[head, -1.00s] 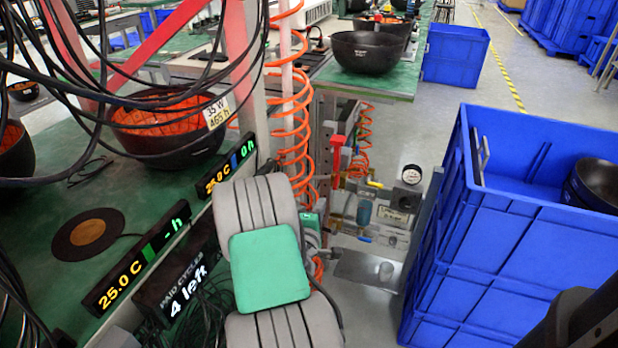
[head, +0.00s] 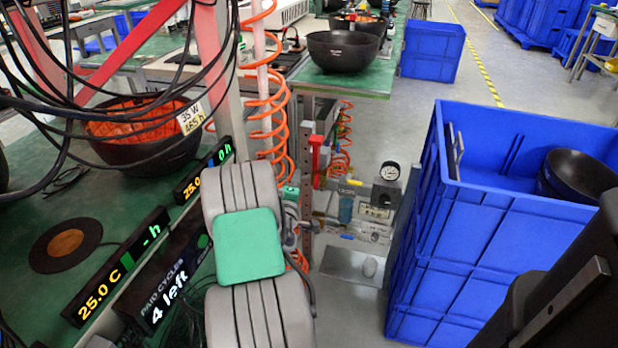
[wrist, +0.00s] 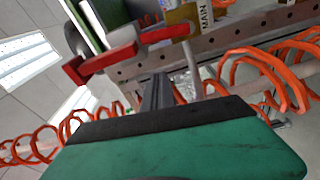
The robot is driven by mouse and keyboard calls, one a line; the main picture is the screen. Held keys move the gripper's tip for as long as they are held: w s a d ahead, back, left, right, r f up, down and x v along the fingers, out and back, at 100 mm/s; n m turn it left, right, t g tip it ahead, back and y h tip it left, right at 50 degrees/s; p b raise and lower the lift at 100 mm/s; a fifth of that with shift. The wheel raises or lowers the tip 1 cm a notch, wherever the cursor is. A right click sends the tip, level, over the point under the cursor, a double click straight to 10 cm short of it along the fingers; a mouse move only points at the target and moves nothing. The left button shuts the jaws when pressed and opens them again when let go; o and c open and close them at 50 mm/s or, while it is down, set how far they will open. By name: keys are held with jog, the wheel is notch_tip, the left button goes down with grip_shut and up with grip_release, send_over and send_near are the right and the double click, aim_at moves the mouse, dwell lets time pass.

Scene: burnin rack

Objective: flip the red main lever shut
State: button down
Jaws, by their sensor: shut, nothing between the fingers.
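The red main lever (wrist: 125,46) shows large in the upper left of the wrist view, with a red bar and a bent end. A yellow tag reading MAIN (wrist: 205,14) is beside it. In the head view the red lever (head: 316,142) stands at the post beyond the table corner. My gripper (wrist: 157,90) has its dark fingers together and empty, just below the lever bar in the wrist picture. I cannot tell whether they touch it. In the head view my arm largely hides the gripper.
Orange coiled hoses (head: 275,110) hang beside the post, and also cross the wrist view (wrist: 265,75). A gauge (head: 390,171) and valve fittings are right of the lever. Blue crates (head: 480,240) stand close on the right. Black cables hang at upper left.

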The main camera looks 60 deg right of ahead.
aim_at(318, 178)
jog(key=s+d, duration=0.2)
jog(key=s, duration=0.1)
jog(key=shift+s+d+f, duration=0.1)
jog(key=shift+s+f, duration=0.05)
jog(key=shift+f, duration=0.05)
